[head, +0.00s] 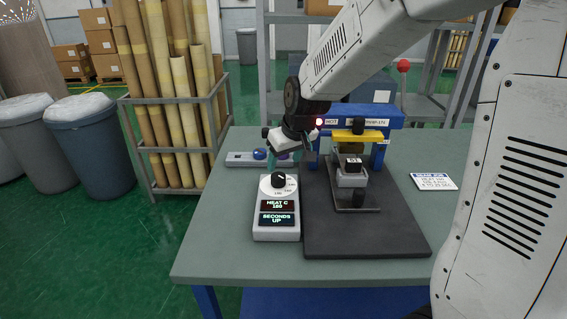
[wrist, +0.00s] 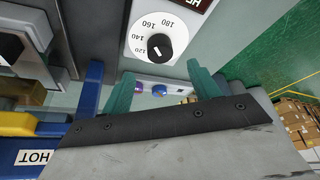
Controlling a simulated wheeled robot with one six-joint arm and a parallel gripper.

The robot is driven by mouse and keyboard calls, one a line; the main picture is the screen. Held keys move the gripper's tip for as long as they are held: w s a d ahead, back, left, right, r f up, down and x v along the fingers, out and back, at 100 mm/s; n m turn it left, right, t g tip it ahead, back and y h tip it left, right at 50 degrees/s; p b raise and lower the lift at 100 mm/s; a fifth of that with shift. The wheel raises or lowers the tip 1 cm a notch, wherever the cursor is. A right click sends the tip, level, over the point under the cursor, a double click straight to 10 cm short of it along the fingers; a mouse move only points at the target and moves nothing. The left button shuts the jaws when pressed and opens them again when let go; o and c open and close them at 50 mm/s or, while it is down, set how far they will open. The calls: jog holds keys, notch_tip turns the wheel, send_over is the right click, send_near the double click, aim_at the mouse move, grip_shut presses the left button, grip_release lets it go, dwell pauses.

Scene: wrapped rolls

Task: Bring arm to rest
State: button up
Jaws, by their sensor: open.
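My arm (head: 340,50) reaches down from the upper right over the green-grey table (head: 215,208). My gripper (head: 284,158) hangs behind the white control box, close to the button strip. In the wrist view its two teal fingers (wrist: 160,88) stand apart with nothing between them. The control box (head: 276,228) has a black dial (head: 278,180) and lit displays reading HEAT C 160 and SECONDS UP; its dial also shows in the wrist view (wrist: 160,47).
The blue press (head: 385,112) with a yellow bar (head: 357,136) and HOT label stands right of my gripper on a dark mat (head: 360,240). A strip (head: 238,159) with blue and purple buttons lies behind the box. A card (head: 434,181) lies right. Roll rack (head: 180,130) stands left.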

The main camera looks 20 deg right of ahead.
dwell(0.3)
jog(key=s+g, duration=0.1)
jog(key=s, duration=0.1)
jog(key=s+f+g, duration=0.1)
jog(key=s, duration=0.1)
jog(key=shift+s+f+m, duration=0.15)
jog(key=shift+f+m, duration=0.05)
jog(key=shift+m, duration=0.1)
jog(key=s+d+r, duration=0.1)
jog(key=s+r, duration=0.4)
jog(key=s, duration=0.8)
jog(key=s+d+r+m+g, duration=0.1)
jog(key=s+r, duration=0.4)
jog(key=s, duration=0.9)
jog(key=shift+m+h, duration=0.3)
jog(key=shift+h, duration=0.1)
